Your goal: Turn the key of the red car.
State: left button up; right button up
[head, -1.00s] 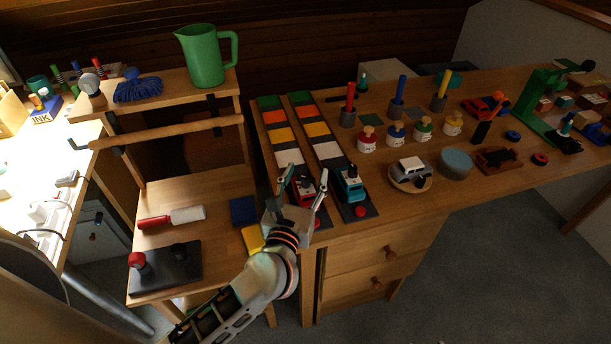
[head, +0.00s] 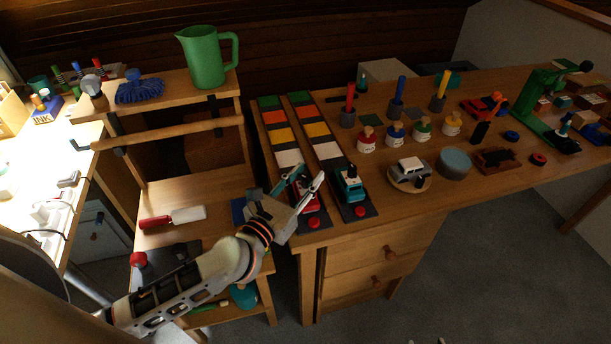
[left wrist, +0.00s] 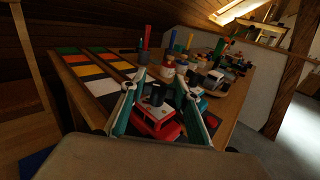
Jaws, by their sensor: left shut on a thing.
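The red car (head: 308,204) stands near the front end of the left strip of coloured squares on the table. In the left wrist view the red car (left wrist: 157,128) has a white top and a dark upright knob (left wrist: 157,95), which looks like its key. My left gripper (head: 306,180) reaches the car from the front left. Its teal fingers (left wrist: 156,100) lie one on each side of the car and are shut on it, with the dark knob between them. The exact contact is partly hidden. My right gripper is not in view.
A teal car (head: 350,186) stands close by on the right strip. Red round buttons (head: 314,223) sit at the strips' front ends. A white car (head: 411,169) on a round plate and several small jars (head: 366,142) stand further right. Drawers (head: 378,254) are below the table edge.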

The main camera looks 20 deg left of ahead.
pick_arm(q)
jog(key=m+h+b, duration=0.1)
jog(key=m+g+h+b, duration=0.1)
jog(key=h, duration=0.1)
jog(key=m+g+h, duration=0.1)
jog(key=h, duration=0.1)
jog(key=shift+a+f+m+b, duration=0.15)
jog(key=shift+f+m+b, duration=0.2)
jog(key=shift+m+b, duration=0.05)
jog(key=m+g+h+b, duration=0.2)
jog(key=h+b, duration=0.1)
jog(key=shift+f+g, duration=0.2)
jog(key=shift+g, duration=0.1)
jog(key=shift+m+g+h+b, duration=0.3)
jog(key=shift+m+h+b, duration=0.1)
jog(key=shift+b, duration=0.2)
jog(key=shift+m+g+h+b, duration=0.3)
jog(key=shift+b, duration=0.15)
jog(key=shift+r+m+g+h+b, duration=0.2)
jog(key=shift+m+g+h+b, duration=0.1)
jog(key=shift+g+h+b, duration=0.15)
jog(key=shift+r+m+g+b, duration=0.25)
jog(key=shift+m+g+b, duration=0.05)
jog(key=shift+g+b, duration=0.15)
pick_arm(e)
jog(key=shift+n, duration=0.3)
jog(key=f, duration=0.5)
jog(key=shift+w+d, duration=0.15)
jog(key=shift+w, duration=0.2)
